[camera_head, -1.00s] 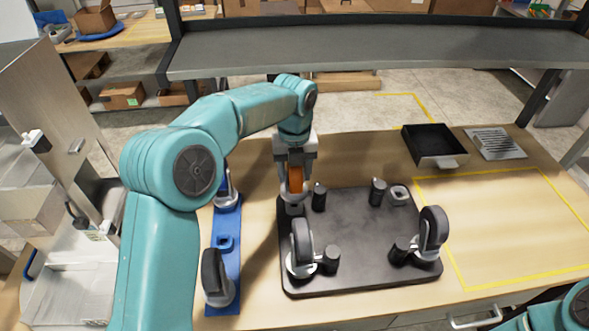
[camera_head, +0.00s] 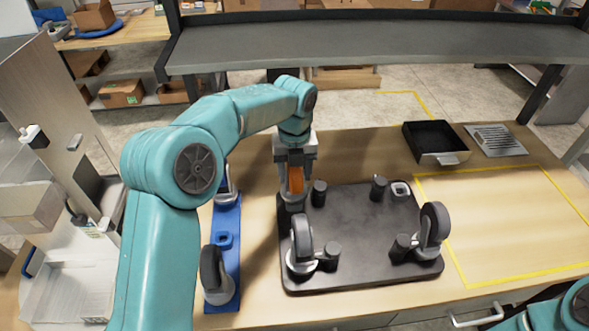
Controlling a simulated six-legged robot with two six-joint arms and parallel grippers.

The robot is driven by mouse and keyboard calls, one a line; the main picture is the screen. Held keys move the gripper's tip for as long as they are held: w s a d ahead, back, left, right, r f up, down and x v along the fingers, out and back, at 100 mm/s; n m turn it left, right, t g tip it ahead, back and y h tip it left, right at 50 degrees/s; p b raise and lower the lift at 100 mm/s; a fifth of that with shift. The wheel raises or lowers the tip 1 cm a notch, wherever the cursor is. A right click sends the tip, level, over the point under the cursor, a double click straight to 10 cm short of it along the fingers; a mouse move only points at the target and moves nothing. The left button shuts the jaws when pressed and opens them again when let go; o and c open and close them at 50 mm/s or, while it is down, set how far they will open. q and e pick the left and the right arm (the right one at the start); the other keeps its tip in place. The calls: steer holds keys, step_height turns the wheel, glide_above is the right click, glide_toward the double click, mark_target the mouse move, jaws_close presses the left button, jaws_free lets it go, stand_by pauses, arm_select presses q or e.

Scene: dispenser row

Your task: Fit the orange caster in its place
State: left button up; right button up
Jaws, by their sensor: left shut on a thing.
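My left gripper (camera_head: 296,160) is shut on the orange caster (camera_head: 296,180). The caster is upright, wheel up, at the far left corner of the black base plate (camera_head: 360,225). Its grey lower end is at the plate's surface; I cannot tell whether it is seated. Casters with dark wheels stand at the near left (camera_head: 303,240) and near right (camera_head: 433,228) of the plate. A light square socket (camera_head: 401,189) shows empty at the far right corner. Dark posts stand beside these places.
A blue rack strip (camera_head: 226,264) left of the plate holds a dark caster (camera_head: 213,272) in front, an empty socket (camera_head: 224,240) and another caster behind. A black tray (camera_head: 434,142) and a slotted plate (camera_head: 496,140) lie at the back right. A grey shelf (camera_head: 370,45) spans above.

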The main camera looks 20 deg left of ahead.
arm_select(q)
steer(key=shift+f+b, duration=0.55)
steer(key=shift+f, duration=0.5)
steer(key=o, duration=1.4)
step_height(320, 180, up, 8)
step_height(320, 180, up, 8)
steer(key=p, duration=0.2)
steer(key=shift+r, duration=0.15)
